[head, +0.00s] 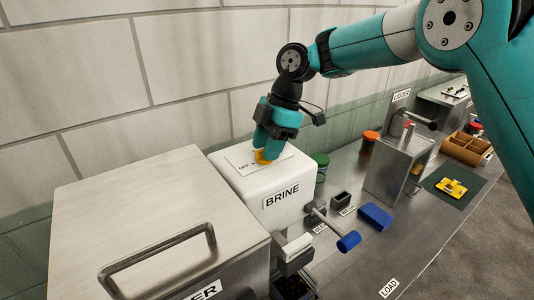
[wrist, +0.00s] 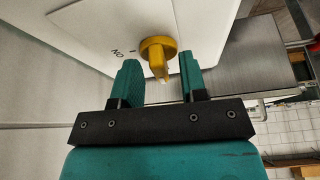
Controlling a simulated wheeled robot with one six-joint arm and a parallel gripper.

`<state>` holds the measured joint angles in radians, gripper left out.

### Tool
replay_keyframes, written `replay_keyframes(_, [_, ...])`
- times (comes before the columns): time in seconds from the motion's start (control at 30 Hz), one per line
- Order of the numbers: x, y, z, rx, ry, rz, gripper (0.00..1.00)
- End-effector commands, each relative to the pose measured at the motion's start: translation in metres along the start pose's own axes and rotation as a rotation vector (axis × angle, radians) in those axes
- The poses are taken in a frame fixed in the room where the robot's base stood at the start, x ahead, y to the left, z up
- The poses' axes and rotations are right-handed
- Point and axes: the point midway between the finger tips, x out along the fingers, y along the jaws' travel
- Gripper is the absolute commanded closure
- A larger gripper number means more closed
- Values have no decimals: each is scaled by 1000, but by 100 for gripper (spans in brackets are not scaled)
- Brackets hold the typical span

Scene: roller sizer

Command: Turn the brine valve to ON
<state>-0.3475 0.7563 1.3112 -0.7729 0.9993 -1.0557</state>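The yellow brine valve (head: 262,157) sits on the sloped white plate on top of the white box marked BRINE (head: 270,203). An OFF label shows left of it in the head view. In the wrist view the valve (wrist: 158,49) is a round yellow knob with a raised bar, and an ON label (wrist: 118,52) reads upside down to its left. My gripper (head: 266,143) is over the valve, pointing down. In the wrist view its two teal fingers (wrist: 160,72) are apart, one on each side of the bar, with gaps visible. Fingertip contact in the head view is hidden.
A steel cabinet with a bar handle (head: 157,259) stands left of the box. Right of it are a blue-ended lever (head: 348,241), a blue block (head: 375,216), a green-lidded jar (head: 320,161) and a steel housing (head: 392,172). The tiled wall is close behind.

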Motion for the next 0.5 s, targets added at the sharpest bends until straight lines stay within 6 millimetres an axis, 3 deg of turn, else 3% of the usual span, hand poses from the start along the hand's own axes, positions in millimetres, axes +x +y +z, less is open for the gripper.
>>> replay_keyframes(0.27, [1, 0, 0, 0, 0, 0, 61])
replay_keyframes(0.43, [0, 0, 0, 0, 0, 0, 100])
replay_keyframes(0.5, [0, 0, 0, 0, 0, 0, 100])
